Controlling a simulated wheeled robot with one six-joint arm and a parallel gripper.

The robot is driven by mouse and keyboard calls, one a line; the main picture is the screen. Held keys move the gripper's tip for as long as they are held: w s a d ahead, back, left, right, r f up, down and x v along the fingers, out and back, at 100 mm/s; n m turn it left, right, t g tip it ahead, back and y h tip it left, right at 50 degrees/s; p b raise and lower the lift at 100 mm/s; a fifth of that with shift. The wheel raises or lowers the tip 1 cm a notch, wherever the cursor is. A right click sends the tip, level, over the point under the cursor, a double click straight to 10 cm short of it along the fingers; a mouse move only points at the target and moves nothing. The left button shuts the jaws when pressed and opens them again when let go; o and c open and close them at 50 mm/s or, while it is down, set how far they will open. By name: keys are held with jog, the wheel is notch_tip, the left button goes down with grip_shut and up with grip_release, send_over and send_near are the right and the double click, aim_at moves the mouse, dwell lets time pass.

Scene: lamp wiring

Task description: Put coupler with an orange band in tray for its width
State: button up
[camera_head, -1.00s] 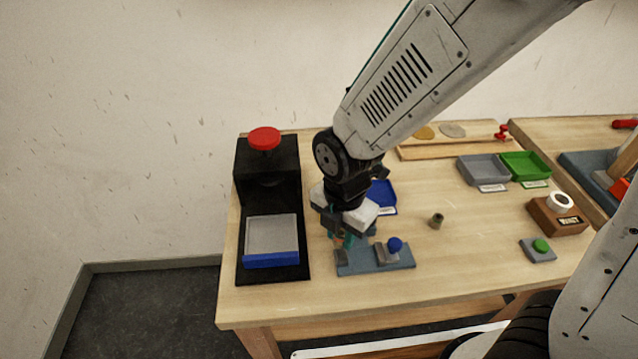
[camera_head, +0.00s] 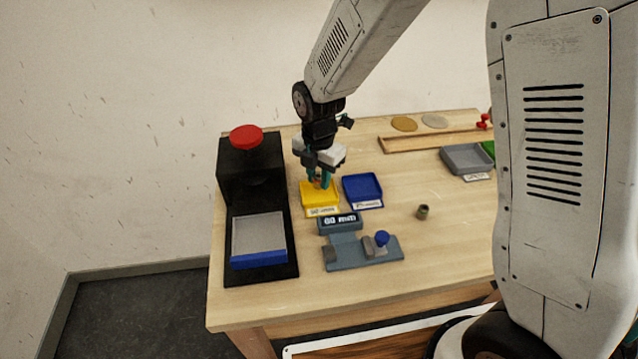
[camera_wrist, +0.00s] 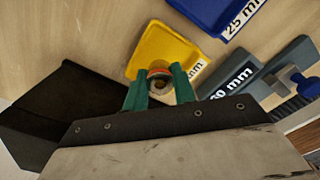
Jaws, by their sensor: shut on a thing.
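My gripper (camera_head: 319,182) is shut on the coupler with an orange band (camera_wrist: 160,78), which shows as a small ring between the green fingertips in the wrist view. The gripper is over the yellow tray (camera_head: 312,201); the wrist view also shows this tray (camera_wrist: 155,50) behind the coupler. I cannot tell whether the coupler touches the tray floor. The yellow tray's label is partly hidden. The blue tray (camera_head: 362,186) stands just to its right, and its label reads 25 mm in the wrist view.
A grey gauge (camera_head: 345,252) with a blue knob and a mm display (camera_head: 340,223) stands in front of the trays. A black press (camera_head: 250,185) with a red top is at left. A small dark coupler (camera_head: 422,212) stands at right. A grey tray (camera_head: 462,160) is further back.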

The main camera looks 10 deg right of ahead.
aim_at(319, 185)
jog(key=shift+f, duration=1.35)
jog(key=shift+s+f, duration=0.1)
jog(key=shift+f, duration=0.05)
jog(key=o, duration=1)
jog(key=shift+o, duration=0.2)
notch_tip(319, 185, up, 12)
jog(key=shift+r, duration=0.25)
jog(key=s+d+r+m, duration=0.6)
jog(key=d+r+m, duration=0.1)
jog(key=r+m, duration=0.1)
jog(key=s+d+r+m, duration=0.2)
jog(key=s+d+m, duration=0.1)
jog(key=s+m, duration=0.3)
jog(key=s+d+r+m, duration=0.1)
jog(key=s+d+m, duration=0.2)
jog(key=s+m, duration=0.3)
jog(key=s+d+r+m+t, duration=0.1)
jog(key=s+d+r+m, duration=0.1)
jog(key=s+d+m, duration=0.2)
jog(key=s+m, duration=0.3)
jog(key=s, duration=0.1)
jog(key=shift+s+r, duration=0.35)
